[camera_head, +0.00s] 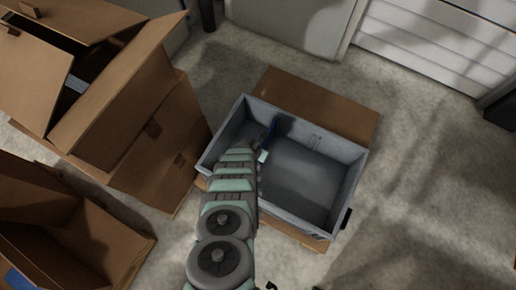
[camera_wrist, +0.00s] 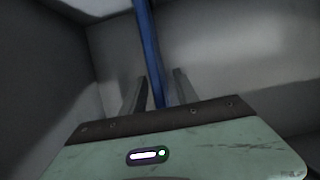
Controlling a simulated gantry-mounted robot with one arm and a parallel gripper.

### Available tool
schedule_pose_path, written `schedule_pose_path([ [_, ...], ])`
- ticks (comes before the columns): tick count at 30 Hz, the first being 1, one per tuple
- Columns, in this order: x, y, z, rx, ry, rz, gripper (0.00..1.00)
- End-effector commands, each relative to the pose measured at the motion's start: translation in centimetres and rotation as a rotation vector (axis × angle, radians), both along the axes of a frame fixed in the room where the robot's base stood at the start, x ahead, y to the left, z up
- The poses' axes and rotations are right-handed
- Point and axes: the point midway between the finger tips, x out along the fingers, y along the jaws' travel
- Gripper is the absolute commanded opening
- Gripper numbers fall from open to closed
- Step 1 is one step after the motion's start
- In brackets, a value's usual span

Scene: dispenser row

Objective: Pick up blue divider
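The blue divider (camera_head: 270,132) is a thin panel standing on edge inside the grey bin (camera_head: 355,181), toward its left side. My gripper (camera_head: 264,148) reaches down into the bin at the divider. In the wrist view the divider (camera_wrist: 149,50) runs as a blue strip between the two fingers of my gripper (camera_wrist: 160,86). The fingers are apart, with a gap showing on either side of the strip. The divider's lower part is hidden behind the gripper body.
The bin sits on a flattened brown cardboard piece (camera_head: 330,108). Its walls stand close around my gripper. Open cardboard boxes (camera_head: 150,150) are stacked at the left, and another open box (camera_head: 85,240) is at the lower left.

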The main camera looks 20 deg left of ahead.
Motion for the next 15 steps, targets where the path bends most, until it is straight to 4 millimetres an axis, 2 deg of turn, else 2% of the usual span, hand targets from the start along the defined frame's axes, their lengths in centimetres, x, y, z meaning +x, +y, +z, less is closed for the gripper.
schedule_pose_path([
  [9, 0.15, 0.03, -0.27, 0.001, 0.000, 0.000, 0.36],
  [15, 0.14, 0.04, -0.28, 0.001, 0.000, 0.000, 0.21],
])
